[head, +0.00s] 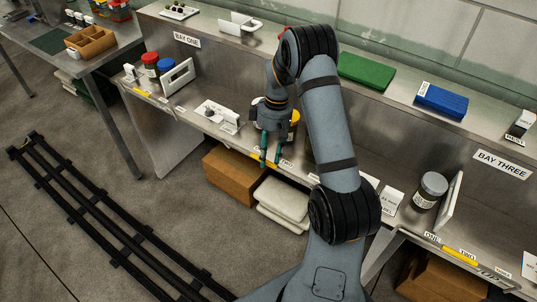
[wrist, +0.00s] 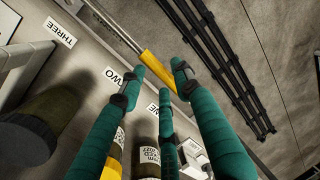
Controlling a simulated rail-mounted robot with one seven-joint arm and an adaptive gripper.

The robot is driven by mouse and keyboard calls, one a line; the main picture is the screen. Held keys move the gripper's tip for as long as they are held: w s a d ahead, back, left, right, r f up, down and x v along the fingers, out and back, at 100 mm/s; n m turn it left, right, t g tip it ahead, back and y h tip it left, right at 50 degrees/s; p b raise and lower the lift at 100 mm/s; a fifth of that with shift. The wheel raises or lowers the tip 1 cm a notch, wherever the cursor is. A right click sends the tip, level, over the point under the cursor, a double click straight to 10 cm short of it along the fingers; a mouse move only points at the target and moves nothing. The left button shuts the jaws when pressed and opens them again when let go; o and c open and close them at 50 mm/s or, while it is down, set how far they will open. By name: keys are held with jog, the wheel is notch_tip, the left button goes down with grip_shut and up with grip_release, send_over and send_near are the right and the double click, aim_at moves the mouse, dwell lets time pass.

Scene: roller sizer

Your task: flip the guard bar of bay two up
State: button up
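The guard bar of bay two is a metal rod with a yellow grip (wrist: 154,68) along the front shelf edge, beside the labels THREE, TWO and ONE. In the head view the yellow grip (head: 259,160) is partly hidden by my fingers. My gripper (head: 270,161) points down at this edge, left of the TWO label (head: 287,164). In the wrist view my gripper (wrist: 160,73) has its teal fingers spread, with the yellow grip showing between the tips. Whether they touch it I cannot tell. The bar appears low, at shelf-edge level.
Jars (wrist: 147,157) stand on the shelf close to my fingers. A white stand (head: 222,113) is left of my gripper. A cardboard box (head: 234,174) and white packs (head: 283,201) lie below. Bay three holds a grey-lidded jar (head: 430,190). The floor in front is open around black rails (head: 110,220).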

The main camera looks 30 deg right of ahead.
grip_shut()
dwell(0.7)
